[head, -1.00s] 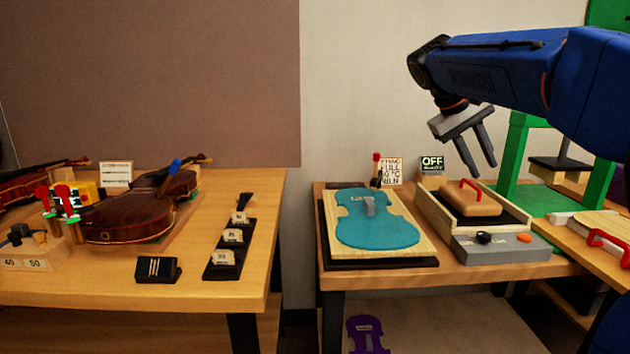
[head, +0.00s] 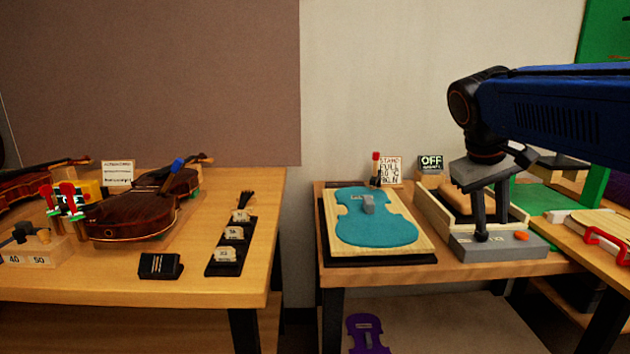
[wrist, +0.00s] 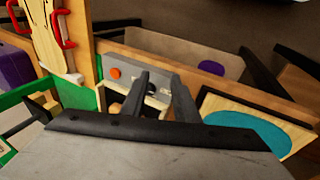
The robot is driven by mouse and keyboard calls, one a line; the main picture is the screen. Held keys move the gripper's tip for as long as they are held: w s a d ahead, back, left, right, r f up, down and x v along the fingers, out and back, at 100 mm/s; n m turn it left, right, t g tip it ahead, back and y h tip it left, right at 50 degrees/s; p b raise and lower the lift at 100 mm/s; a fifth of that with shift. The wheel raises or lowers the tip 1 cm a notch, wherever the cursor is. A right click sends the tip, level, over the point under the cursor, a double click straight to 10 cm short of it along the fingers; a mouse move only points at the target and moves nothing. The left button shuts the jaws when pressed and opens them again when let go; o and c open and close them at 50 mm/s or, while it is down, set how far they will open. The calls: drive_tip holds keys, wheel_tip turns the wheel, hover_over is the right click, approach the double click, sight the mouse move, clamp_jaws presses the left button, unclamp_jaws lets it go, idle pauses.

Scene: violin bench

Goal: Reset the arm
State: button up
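My gripper (head: 492,228) hangs from the blue arm at the right, pointing down, its two dark fingers apart with nothing seen between them. In the head view its fingertips overlap the grey control box (head: 530,246) and hide most of the black knob's area; I cannot tell whether they touch it. The orange button (head: 521,236) stays visible. In the wrist view the fingers (wrist: 160,78) also stand apart over the box, beside the orange button (wrist: 115,73).
A teal violin plate (head: 375,222) lies on a board left of the box. Behind the gripper stands a wooden tray (head: 434,211) with a block inside. An OFF sign (head: 431,162) stands behind. A green frame (head: 596,185) and red handles (head: 604,238) are at right.

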drive_tip(key=s+a+f+t+y, duration=0.1)
drive_tip(key=s+a+f+y, duration=0.1)
drive_tip(key=s+f, duration=0.7)
drive_tip(key=s+a+f+m+t+y, duration=0.1)
drive_tip(key=s+a+f, duration=0.3)
drive_tip(key=s+f, duration=0.5)
drive_tip(key=shift+s+a+f+t+y, duration=0.2)
drive_tip(key=shift+a+f+t+y, duration=0.15)
drive_tip(key=shift+f+y, duration=0.4)
drive_tip(key=shift+d, duration=0.15)
